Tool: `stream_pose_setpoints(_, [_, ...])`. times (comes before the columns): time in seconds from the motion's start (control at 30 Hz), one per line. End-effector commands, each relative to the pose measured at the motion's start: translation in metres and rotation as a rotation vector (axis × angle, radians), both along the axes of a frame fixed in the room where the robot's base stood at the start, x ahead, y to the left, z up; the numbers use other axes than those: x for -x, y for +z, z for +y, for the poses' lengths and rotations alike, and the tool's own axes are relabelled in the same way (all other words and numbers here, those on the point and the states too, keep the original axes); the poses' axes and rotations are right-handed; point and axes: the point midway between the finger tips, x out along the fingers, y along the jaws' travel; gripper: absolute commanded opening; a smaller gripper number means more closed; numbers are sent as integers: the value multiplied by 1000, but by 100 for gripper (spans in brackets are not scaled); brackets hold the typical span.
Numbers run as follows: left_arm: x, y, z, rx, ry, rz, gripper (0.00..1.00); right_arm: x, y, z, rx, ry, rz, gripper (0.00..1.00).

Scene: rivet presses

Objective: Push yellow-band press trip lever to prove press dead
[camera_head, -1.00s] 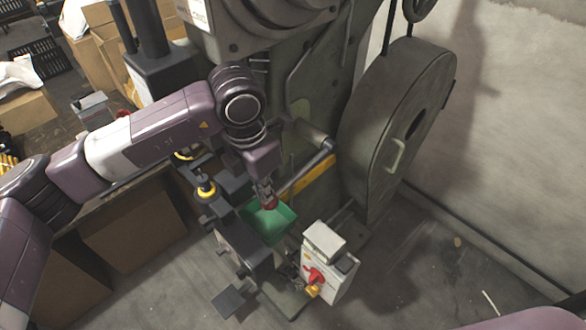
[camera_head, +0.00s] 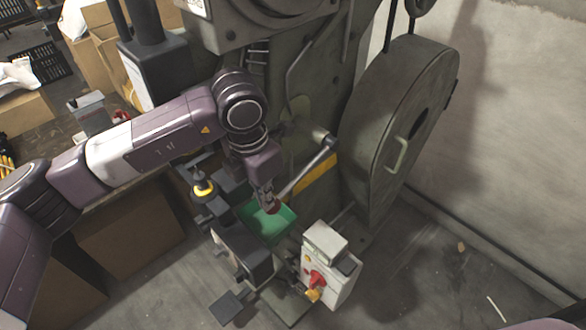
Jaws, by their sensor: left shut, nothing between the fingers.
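The press (camera_head: 312,75) with a yellow band (camera_head: 318,179) low on its grey-green frame stands in the middle of the head view. Its trip lever (camera_head: 310,166) is a grey rod slanting down and left from a pivot in front of the band. My left gripper (camera_head: 269,203) is shut and empty, pointing down at the lever's lower end. The lever's tip is close to or behind the fingers; I cannot tell whether they touch. My right gripper is out of view.
A green tray (camera_head: 283,224) lies just below my left gripper. A control box (camera_head: 335,273) with a red switch and a yellow padlock stands in front of the press. A large flywheel guard (camera_head: 385,130) is at right. Cardboard boxes (camera_head: 130,235) stand at lower left.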

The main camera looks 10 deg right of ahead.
Motion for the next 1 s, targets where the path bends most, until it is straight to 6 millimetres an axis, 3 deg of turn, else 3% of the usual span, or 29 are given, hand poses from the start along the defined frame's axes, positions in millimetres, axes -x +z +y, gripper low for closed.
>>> stream_pose_setpoints(0.33, [1,1,2,-3,2,5,0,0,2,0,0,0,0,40])
stream_pose_setpoints(0.7, [15,45,22,-2,2,3,0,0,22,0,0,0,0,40])
stream_pose_setpoints(1.0, [18,51,25,-1,1,2,0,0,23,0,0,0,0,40])
